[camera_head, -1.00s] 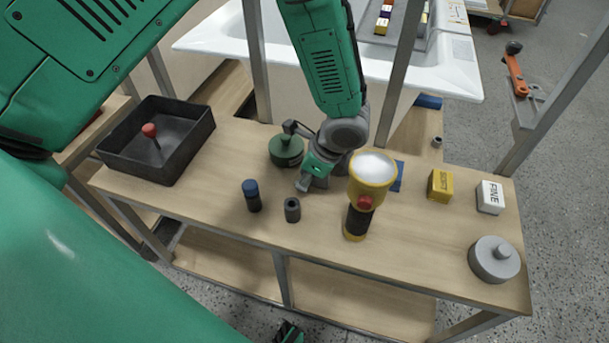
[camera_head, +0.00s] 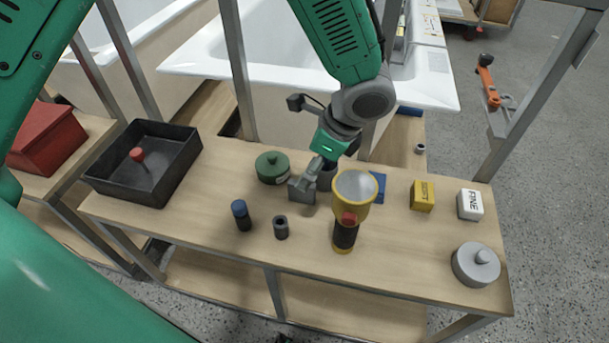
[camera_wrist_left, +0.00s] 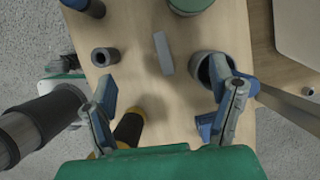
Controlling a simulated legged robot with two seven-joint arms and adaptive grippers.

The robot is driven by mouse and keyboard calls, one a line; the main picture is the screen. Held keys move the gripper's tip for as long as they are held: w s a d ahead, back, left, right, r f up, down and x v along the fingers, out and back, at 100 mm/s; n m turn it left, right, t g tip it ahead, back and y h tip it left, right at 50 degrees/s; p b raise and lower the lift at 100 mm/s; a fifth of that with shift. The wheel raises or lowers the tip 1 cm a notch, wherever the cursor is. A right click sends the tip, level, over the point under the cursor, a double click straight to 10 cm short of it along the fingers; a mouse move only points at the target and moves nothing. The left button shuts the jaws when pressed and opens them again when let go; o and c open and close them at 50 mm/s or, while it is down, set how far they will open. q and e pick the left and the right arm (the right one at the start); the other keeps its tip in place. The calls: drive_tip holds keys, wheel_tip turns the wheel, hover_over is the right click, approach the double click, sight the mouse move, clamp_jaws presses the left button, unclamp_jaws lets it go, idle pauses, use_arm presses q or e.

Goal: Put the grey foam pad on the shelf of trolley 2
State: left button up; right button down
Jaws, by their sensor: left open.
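The grey foam pad (camera_wrist_left: 163,53) appears as a narrow grey block on the wooden table in the left wrist view, ahead of and between my open left fingers, touching neither. My left gripper (camera_wrist_left: 165,95) also shows in the head view (camera_head: 313,182), reaching down over the middle of the table; there I cannot clearly separate its finger from the pad. No number is readable on a trolley, so I cannot tell which is trolley 2. A trolley with red wheels (camera_head: 470,12) is partly visible at the top right. My right gripper is not seen.
Close around the gripper are a green tin (camera_head: 273,168), a blue-topped cylinder (camera_head: 242,215), a dark socket (camera_head: 281,228) and a yellow torch (camera_head: 345,233). A black tray (camera_head: 185,150) stands left. Yellow (camera_head: 423,195) and white (camera_head: 470,204) blocks and a grey lidded disc (camera_head: 475,265) stand right.

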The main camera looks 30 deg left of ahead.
use_arm(q)
drive_tip(key=m, duration=0.2)
drive_tip(key=r+m+h, duration=0.1)
drive_tip(key=m, duration=0.1)
drive_tip(key=shift+s+a+r, duration=0.1)
drive_tip(key=shift+a+r, duration=0.1)
drive_tip(key=shift+a, duration=0.2)
wheel_tip(320, 180, up, 4)
drive_tip(key=s+m+t+h, duration=0.1)
drive_tip(key=m+t+h, duration=0.15)
drive_tip(key=m, duration=1.05)
drive_tip(key=shift+h, duration=0.35)
drive_tip(key=f+b, duration=0.1)
drive_tip(key=f, duration=0.4)
drive_tip(key=w+a+f+b, duration=0.1)
drive_tip(key=f, duration=0.2)
drive_tip(key=shift+f+b, duration=0.3)
drive_tip(key=shift+g, duration=0.25)
drive_tip(key=f, duration=0.1)
drive_tip(key=f+b, duration=0.1)
drive_tip(key=f, duration=0.1)
drive_tip(key=f+b, duration=0.1)
drive_tip(key=f, duration=0.1)
drive_tip(key=shift+w+a+f, duration=0.15)
drive_tip(key=shift+w+a, duration=0.05)
drive_tip(key=shift+w, duration=0.05)
drive_tip(key=c, duration=1)
drive_tip(key=shift+r, duration=0.2)
